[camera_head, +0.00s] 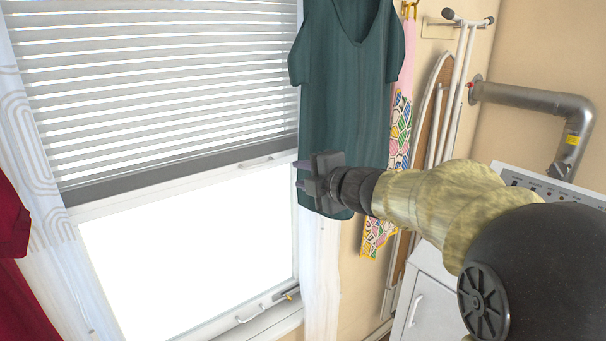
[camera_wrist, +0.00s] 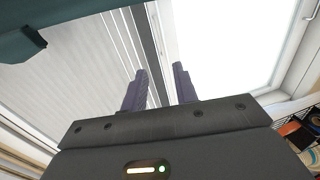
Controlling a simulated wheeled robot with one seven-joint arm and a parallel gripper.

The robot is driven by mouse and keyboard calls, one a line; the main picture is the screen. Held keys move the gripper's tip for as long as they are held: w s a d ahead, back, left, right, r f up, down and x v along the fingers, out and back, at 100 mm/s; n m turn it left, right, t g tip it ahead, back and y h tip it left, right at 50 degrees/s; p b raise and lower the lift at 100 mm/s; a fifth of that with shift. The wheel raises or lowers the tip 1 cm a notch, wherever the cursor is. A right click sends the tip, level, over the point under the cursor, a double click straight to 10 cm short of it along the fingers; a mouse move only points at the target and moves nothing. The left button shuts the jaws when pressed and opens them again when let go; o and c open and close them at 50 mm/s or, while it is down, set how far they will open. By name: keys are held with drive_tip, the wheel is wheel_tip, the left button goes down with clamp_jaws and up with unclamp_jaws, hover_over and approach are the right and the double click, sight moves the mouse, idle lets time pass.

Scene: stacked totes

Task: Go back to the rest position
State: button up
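My gripper (camera_head: 299,174) is raised in front of the window, at the end of my arm, which reaches in from the right of the head view. Its two dark fingers point left toward the window. In the wrist view my gripper (camera_wrist: 160,88) shows both fingers apart with a gap between them. Nothing is held between the fingers. No totes show in either view.
A window (camera_head: 190,260) with a grey blind (camera_head: 160,90) fills the left. A green dress (camera_head: 345,100) hangs behind my gripper. An ironing board (camera_head: 432,130) and metal pipe (camera_head: 530,97) are on the right. A white appliance (camera_head: 432,305) stands below my arm. Red cloth (camera_head: 20,270) hangs far left.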

drive_tip(key=s+d+f+m+g+h, duration=0.2)
drive_tip(key=s+d+f+m+h, duration=0.25)
drive_tip(key=f+m, duration=0.4)
drive_tip(key=s+d+f+m+g+h, duration=0.1)
drive_tip(key=s+d+f+m+h, duration=0.3)
drive_tip(key=f+m, duration=0.4)
drive_tip(key=s+f+m+g, duration=0.7)
drive_tip(key=s+f, duration=0.5)
drive_tip(key=s, duration=0.3)
drive_tip(key=shift+s+d+f+m+g, duration=0.15)
drive_tip(key=shift+s+f+m+g, duration=0.15)
drive_tip(key=shift+s+m, duration=0.15)
drive_tip(key=shift+w, duration=0.1)
